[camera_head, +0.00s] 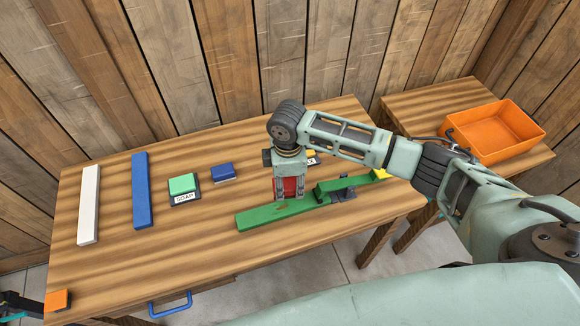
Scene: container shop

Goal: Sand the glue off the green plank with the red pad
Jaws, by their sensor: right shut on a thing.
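The green plank (255,219) lies on the wooden table. A raised green piece (335,184) and a dark metal fitting (347,195) are at its right end. A brownish patch, perhaps the glue, shows on the plank just under my right gripper (290,193). That gripper points down and is shut on the red pad (290,186), which shows between its fingers. The pad is at or just above the plank; whether it touches cannot be told. My left gripper is not clearly seen.
On the table's left lie a white plank (89,205), a blue plank (141,190), a green soap-labelled block (183,184) and a blue block (223,171). An orange block (57,299) is at the front-left corner. An orange bin (495,135) stands on the right side table. The table's front middle is clear.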

